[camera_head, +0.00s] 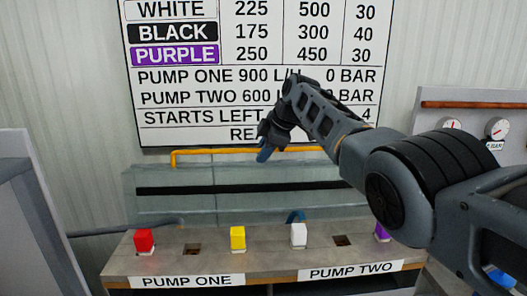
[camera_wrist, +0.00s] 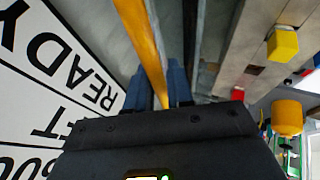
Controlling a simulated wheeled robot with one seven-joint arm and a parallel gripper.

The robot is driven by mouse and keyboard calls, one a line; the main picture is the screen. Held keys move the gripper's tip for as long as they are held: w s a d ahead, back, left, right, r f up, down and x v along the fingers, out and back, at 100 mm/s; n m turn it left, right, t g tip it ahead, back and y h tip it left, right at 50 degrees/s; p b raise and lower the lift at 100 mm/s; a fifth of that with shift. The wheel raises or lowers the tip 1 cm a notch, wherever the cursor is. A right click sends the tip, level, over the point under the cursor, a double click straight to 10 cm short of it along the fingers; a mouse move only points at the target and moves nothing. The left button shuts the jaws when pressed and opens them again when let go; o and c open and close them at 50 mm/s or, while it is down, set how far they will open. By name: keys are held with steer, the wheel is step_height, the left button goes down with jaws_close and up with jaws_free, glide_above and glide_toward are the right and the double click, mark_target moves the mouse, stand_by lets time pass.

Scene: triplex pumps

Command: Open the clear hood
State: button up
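The clear hood (camera_head: 230,207) is a see-through panel with a black stripe. In the head view it stands raised behind the coloured blocks on the console, which are uncovered. Its yellow-orange handle bar (camera_head: 205,151) runs along its top edge, below the wall sign. My gripper (camera_head: 265,153) is at the middle of this bar, reached from the right. In the wrist view the bar (camera_wrist: 146,45) runs between the two blue fingers of my gripper (camera_wrist: 160,88). The fingers are close together, about a bar's width apart, and look closed on it. The actual contact is hidden.
The console (camera_head: 270,258) carries red (camera_head: 144,240), yellow (camera_head: 238,238), white (camera_head: 298,234) and purple (camera_head: 382,232) blocks, with two empty sockets between. The wall sign (camera_head: 250,75) is close behind my gripper. Gauges (camera_head: 497,128) hang at the right. A grey panel (camera_head: 30,220) stands at the left.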

steer(key=shift+s+f, duration=0.1)
steer(key=shift+b+v, duration=0.6)
steer(key=shift+v, duration=3.35)
